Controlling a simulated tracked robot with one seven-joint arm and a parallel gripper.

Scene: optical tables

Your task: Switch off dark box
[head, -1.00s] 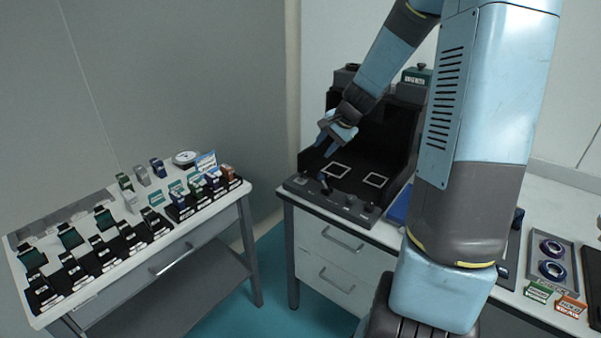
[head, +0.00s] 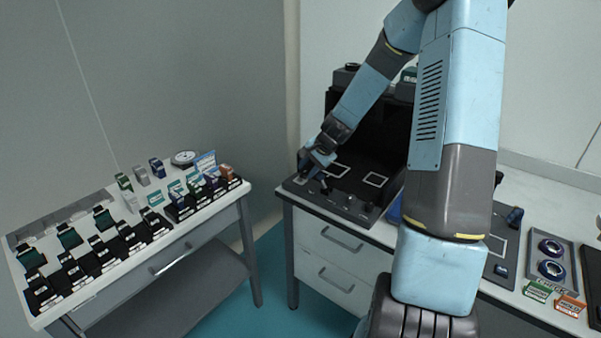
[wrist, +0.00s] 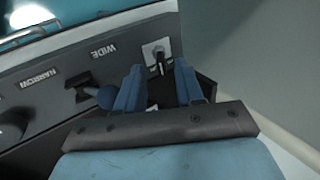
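The dark box (head: 390,143) is a black open-fronted enclosure on the back bench, with two white square outlines on its floor. Its grey control panel (head: 345,206) runs along the front and also shows upside down in the wrist view (wrist: 60,80). A small toggle switch (wrist: 158,60) sits on a light plate at one end. A ball-ended lever (wrist: 105,97) is beside it, near the WIDE and NARROW labels. My gripper (wrist: 160,72) is open and empty, low over the panel's left end in the head view (head: 310,164). The toggle appears between its fingertips; contact cannot be told.
A white side table (head: 90,296) on the left holds several dark holders, small boxes and a round dial (head: 186,158). On the right of the bench are a tray with two ring-shaped parts (head: 551,258) and small labelled boxes. Clear floor lies between the tables.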

